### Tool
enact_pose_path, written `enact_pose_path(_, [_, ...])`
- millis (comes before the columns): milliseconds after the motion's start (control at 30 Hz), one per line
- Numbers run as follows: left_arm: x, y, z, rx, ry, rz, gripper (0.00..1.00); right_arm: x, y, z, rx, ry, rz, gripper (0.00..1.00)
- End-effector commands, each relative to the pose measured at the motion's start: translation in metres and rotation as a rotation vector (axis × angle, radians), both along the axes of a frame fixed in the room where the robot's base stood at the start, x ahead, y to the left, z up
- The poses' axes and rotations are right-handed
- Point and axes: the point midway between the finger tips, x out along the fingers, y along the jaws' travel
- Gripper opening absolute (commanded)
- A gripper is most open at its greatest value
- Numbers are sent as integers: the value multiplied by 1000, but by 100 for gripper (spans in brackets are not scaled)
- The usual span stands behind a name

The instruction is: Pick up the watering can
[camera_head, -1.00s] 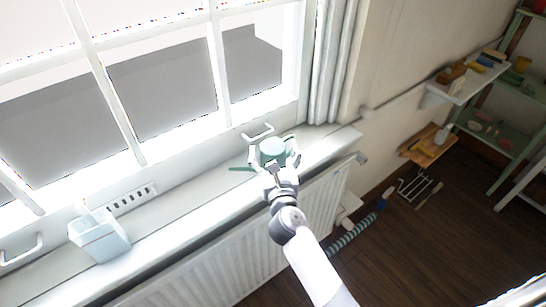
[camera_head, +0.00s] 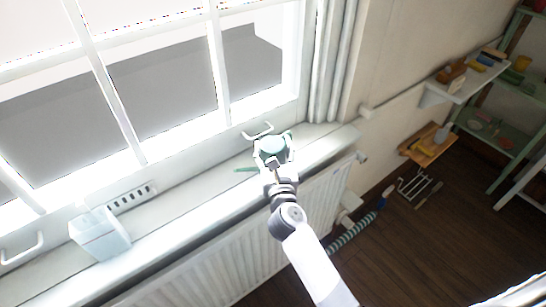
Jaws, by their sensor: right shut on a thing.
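A small green watering can (camera_head: 272,146) stands on the white windowsill, near the sill's right end. Its thin spout (camera_head: 245,169) points left. My right gripper (camera_head: 273,153) is at the can, its fingers closed in around the can's body. The wrist hides the can's near side and lower part. I cannot tell whether the can is lifted off the sill. My left gripper is not in view.
A pale box (camera_head: 100,237) stands on the windowsill (camera_head: 190,205) at left. A window handle (camera_head: 258,130) is just behind the can. A white radiator (camera_head: 235,250) is below the sill. Shelves (camera_head: 465,90) with small items are at right.

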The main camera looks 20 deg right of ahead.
Motion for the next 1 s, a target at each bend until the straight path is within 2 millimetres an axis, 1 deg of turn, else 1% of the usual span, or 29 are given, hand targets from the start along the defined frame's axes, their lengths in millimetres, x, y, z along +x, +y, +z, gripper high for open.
enact_pose_path(33, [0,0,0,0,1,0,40,0,0,0,0,1,0,32])
enact_pose_path(300, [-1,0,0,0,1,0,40,0,0,0,0,1,-1,14])
enact_pose_path(567, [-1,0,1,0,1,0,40,0,0,2,0,-3,0,13])
enact_pose_path(667, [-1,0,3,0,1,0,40,0,0,7,0,-4,0,13])
enact_pose_path(767, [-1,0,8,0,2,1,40,0,0,17,0,-6,0,13])
enact_pose_path(867, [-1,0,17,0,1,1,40,0,0,33,0,-7,1,13])
enact_pose_path(967, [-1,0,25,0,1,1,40,1,0,55,-3,-10,1,13])
enact_pose_path(1000, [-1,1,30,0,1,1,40,1,0,67,-2,-11,2,13])
